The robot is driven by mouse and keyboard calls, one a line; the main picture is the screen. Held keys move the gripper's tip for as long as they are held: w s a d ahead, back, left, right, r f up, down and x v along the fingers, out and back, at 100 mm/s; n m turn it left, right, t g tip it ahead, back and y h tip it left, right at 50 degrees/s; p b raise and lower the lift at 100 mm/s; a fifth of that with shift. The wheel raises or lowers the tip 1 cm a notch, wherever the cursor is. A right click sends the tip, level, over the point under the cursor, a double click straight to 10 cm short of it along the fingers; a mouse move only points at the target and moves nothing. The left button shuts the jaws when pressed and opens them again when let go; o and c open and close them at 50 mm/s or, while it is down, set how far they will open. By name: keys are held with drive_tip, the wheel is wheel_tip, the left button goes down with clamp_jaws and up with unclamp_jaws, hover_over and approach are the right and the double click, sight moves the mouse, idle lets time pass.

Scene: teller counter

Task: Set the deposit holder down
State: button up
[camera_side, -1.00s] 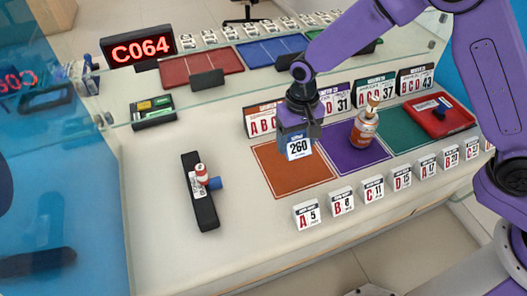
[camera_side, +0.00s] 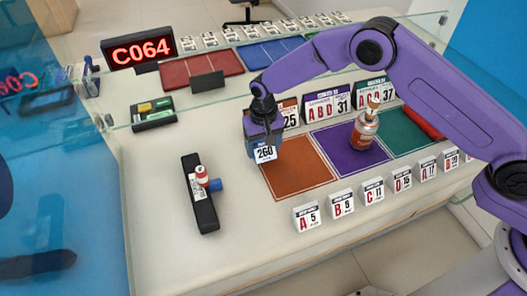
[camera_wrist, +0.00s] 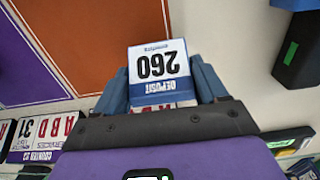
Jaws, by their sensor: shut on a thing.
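The deposit holder (camera_side: 265,153), a small stand with a white card reading 260 and a blue band, is gripped by my gripper (camera_side: 263,135). In the wrist view the holder (camera_wrist: 158,62) shows its DEPOSIT label between the two fingers of my gripper (camera_wrist: 162,88), upside down in the picture. It is at the upper left edge of the orange mat (camera_side: 295,172). Its underside is hidden, and I cannot tell whether it touches the counter. Red letters show just below the label in the wrist view.
Larger number signs (camera_side: 327,104) stand behind the mats, small lettered signs (camera_side: 342,203) in front. A black bar (camera_side: 205,212) with small cylinders lies left, a black tray (camera_side: 153,115) behind it. Counter between is clear.

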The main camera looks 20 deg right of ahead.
sight(263, 153)
drive_tip(key=shift+f, duration=1.5)
drive_tip(key=o, duration=1)
drive_tip(key=shift+f, duration=0.15)
drive_tip(key=shift+o, duration=0.2)
wheel_tip(263, 153, up, 12)
drive_tip(key=shift+f, duration=0.15)
drive_tip(key=shift+r, duration=0.35)
